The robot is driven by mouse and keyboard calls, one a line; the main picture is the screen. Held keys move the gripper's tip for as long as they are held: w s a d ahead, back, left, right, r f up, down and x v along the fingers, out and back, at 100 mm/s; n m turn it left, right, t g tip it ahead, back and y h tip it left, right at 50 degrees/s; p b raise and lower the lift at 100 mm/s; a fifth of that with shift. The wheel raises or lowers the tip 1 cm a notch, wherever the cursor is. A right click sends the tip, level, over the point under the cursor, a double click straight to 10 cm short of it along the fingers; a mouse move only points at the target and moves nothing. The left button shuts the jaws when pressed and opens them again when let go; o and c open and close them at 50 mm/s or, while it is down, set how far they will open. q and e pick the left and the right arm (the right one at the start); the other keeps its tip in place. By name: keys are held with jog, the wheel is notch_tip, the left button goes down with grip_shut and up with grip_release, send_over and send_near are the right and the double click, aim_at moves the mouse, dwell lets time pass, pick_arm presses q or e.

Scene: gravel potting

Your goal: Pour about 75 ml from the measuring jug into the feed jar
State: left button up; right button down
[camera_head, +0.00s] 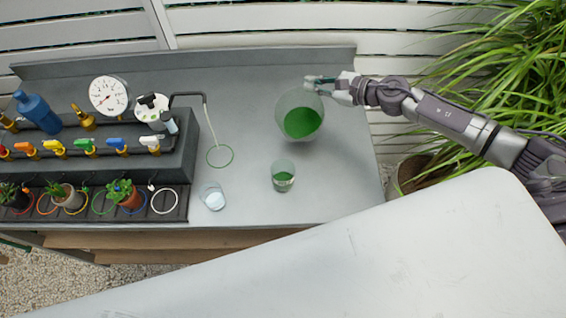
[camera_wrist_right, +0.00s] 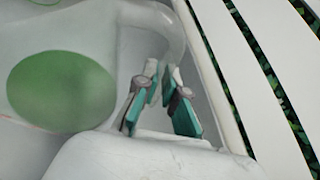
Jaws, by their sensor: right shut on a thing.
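The measuring jug (camera_head: 296,98) is a clear round vessel with green liquid in it, at the back right of the bench. It also shows in the right wrist view (camera_wrist_right: 100,35), with the green liquid at left. My right gripper (camera_head: 322,81) is shut on the jug's handle (camera_wrist_right: 177,40), with its teal-padded fingers on either side. I cannot tell whether the jug touches the bench. A clear glass (camera_head: 283,167), which looks like the feed jar, stands upright in front of the jug with green liquid inside. The jug is not over it. My left gripper is out of view.
A green ring (camera_head: 219,156) lies under a thin spout. A dark rack (camera_head: 120,165) with coloured valves, a gauge (camera_head: 109,95) and potted plants fills the left. The bench right of the jar is clear.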

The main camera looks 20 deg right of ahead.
aim_at(309, 84)
jog(key=shift+s+a+r, duration=0.2)
jog(key=shift+s+r, duration=0.05)
jog(key=shift+r, duration=0.25)
jog(key=shift+s+a+r+n+t+p, duration=0.45)
jog(key=shift+s+a+n+p, duration=0.1)
jog(key=shift+s+n, duration=0.2)
jog(key=shift+s+a+r+n+t, duration=0.35)
jog(key=shift+s+a+r+n, duration=0.15)
jog(key=shift+r+n, duration=0.2)
jog(key=shift+s+a+r+n+t+h+p, duration=0.2)
jog(key=shift+r+n+p, duration=0.15)
jog(key=shift+r, duration=0.2)
jog(key=shift+s+a+r+n+t+h+p, duration=0.1)
jog(key=shift+s+r+n+p, duration=0.1)
jog(key=shift+r+p, duration=0.25)
jog(key=shift+s+a+r+n+t, duration=0.2)
jog(key=shift+s+r+n+t, duration=0.15)
jog(key=shift+r, duration=0.35)
jog(key=shift+s+a+r+n+p, duration=0.3)
jog(key=shift+r+n+p, duration=0.1)
jog(key=shift+r, duration=0.15)
jog(key=shift+s+a+r+n+t+p, duration=0.2)
jog(key=shift+s+a+r+n+t, duration=0.1)
jog(key=shift+s+r+n, duration=0.15)
jog(key=shift+s+a+r+n+t+p, duration=0.15)
jog(key=shift+s+a+r+n+p, duration=0.15)
jog(key=shift+r, duration=0.2)
dwell(0.6)
